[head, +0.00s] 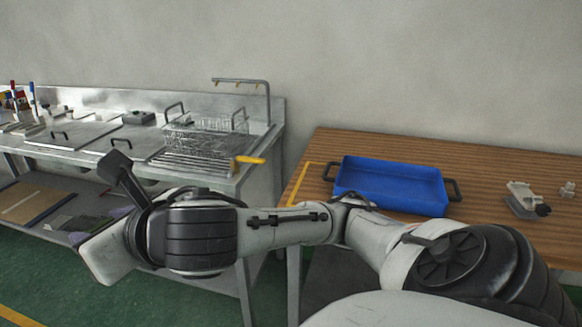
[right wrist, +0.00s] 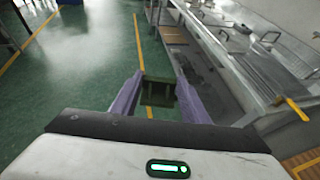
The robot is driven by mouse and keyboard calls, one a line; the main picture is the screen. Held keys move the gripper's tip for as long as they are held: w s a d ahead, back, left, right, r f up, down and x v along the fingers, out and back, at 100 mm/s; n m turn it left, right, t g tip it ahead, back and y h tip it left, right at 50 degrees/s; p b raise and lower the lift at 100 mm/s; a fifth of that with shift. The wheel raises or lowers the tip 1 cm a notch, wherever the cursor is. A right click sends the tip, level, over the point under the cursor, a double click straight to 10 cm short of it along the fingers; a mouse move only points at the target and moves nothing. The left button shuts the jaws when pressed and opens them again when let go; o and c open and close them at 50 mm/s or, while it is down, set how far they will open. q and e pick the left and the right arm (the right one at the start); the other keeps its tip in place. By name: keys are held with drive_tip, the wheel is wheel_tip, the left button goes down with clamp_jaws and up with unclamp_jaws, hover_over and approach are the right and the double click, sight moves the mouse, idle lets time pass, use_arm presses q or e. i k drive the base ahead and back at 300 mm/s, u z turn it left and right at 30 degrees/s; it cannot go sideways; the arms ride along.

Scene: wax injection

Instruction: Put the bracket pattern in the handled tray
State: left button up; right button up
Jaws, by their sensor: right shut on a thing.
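The handled tray (head: 350,189) is blue with black end handles. It stands empty on the wooden table at the right of the head view. My right gripper (right wrist: 158,100) shows in the right wrist view with purple fingers shut on the dark green bracket pattern (right wrist: 158,92). The bracket pattern is held over the floor, clear of any surface in that view. My left gripper is not in view.
A steel bench (head: 262,135) with a wire basket (head: 205,138) and a yellow-handled tool (head: 250,160) stands at the left, with a cluttered lower shelf. Small grey-white parts (head: 524,196) lie right of the tray on the wooden table (head: 480,160).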

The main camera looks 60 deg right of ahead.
sight(388, 190)
drive_tip(key=z, duration=1)
drive_tip(key=i, duration=1)
drive_tip(key=z, duration=1.1)
